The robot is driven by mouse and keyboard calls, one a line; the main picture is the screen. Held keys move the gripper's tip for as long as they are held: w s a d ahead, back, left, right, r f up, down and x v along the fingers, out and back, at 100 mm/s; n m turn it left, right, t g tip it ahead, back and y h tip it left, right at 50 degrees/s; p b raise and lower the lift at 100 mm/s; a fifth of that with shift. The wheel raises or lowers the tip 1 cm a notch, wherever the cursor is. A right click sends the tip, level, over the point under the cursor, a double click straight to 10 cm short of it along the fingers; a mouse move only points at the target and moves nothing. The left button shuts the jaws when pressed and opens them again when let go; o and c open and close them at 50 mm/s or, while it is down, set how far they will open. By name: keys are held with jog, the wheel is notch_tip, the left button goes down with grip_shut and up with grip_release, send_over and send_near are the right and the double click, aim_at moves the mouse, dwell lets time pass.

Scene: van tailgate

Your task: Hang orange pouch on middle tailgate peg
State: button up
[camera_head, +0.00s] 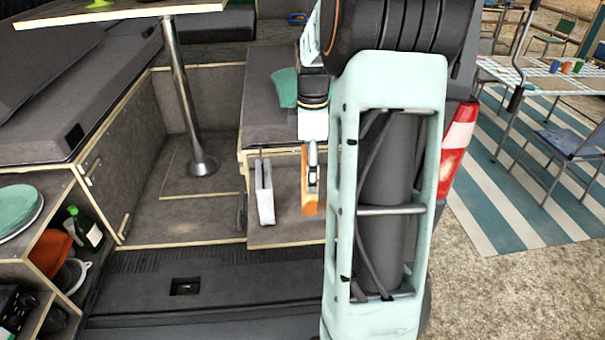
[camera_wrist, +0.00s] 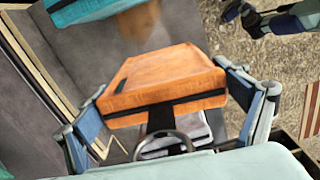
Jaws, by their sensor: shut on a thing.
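The orange pouch (camera_head: 311,192) hangs below my gripper (camera_head: 312,158), left of my pale green arm link. In the wrist view the orange pouch (camera_wrist: 165,80) lies between the two fingers of my gripper (camera_wrist: 172,108), which is shut on it. A dark strap and a grey ring show at its near side. A grey-white pouch (camera_head: 264,195) hangs to the left, apart from the orange one, below the bench edge. A teal pouch (camera_head: 285,88) lies on the bench top. I cannot make out the middle peg; my arm hides part of the area.
The grey bench (camera_head: 265,117) has a wooden edge close behind my gripper. A table leg (camera_head: 182,95) stands further left. The dark van floor (camera_head: 240,285) is clear.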

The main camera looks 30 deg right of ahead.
jog(key=shift+w+f, duration=0.35)
jog(key=shift+f, duration=0.1)
jog(key=f, duration=0.1)
jog(key=w+f+p, duration=0.1)
jog(key=f, duration=0.1)
jog(key=shift+d, duration=0.1)
jog(key=shift+f, duration=0.35)
jog(key=shift+f, duration=0.25)
jog(key=o, duration=1)
jog(key=shift+o, duration=0.2)
jog(key=shift+r+b, duration=0.15)
jog(key=shift+b, duration=0.2)
jog(key=r, duration=0.5)
jog(key=r+b, duration=0.1)
jog(key=r, duration=0.4)
jog(key=shift+w+r, duration=0.2)
jog(key=shift+r, duration=0.15)
